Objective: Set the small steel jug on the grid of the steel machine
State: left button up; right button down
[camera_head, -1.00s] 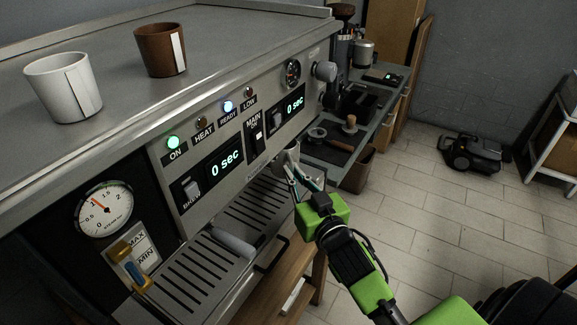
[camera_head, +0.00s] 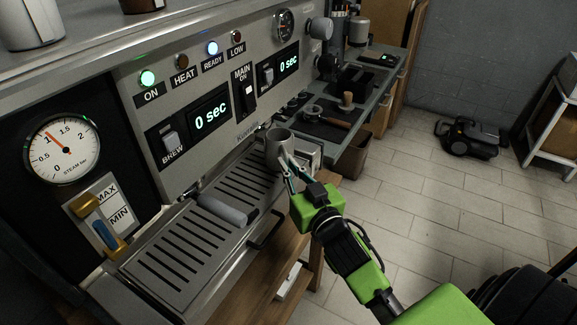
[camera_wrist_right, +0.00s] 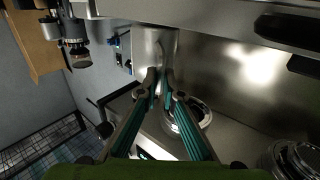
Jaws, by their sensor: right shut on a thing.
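The small steel jug (camera_head: 277,149) is near the right end of the steel machine (camera_head: 130,95); it looks upright, at the right end of the slotted grid (camera_head: 160,262). My right gripper (camera_head: 287,170) is shut on its near side, apparently on the handle. In the right wrist view the jug (camera_wrist_right: 148,48) is beyond the closed fingertips (camera_wrist_right: 159,82). Whether its base touches the grid or hangs above it I cannot tell. My left gripper is not in view.
A grey handle (camera_head: 223,208) juts over the middle of the grid. The grid's left part is clear. A black bar handle (camera_head: 267,230) sticks out in front. A side counter (camera_head: 352,135) holds tools and a grinder. Cups (camera_head: 30,22) stand on the machine's top.

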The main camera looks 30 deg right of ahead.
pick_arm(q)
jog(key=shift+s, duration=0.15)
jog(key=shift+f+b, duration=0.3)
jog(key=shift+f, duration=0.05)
pick_arm(e)
jog(key=shift+f, duration=0.5)
jog(key=c, duration=2.1)
grip_release()
jog(key=shift+c, duration=0.2)
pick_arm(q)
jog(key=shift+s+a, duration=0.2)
pick_arm(e)
jog(key=shift+s+f, duration=0.1)
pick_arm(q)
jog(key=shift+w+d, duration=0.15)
pick_arm(e)
jog(key=s+a, duration=0.1)
jog(key=s, duration=1.1)
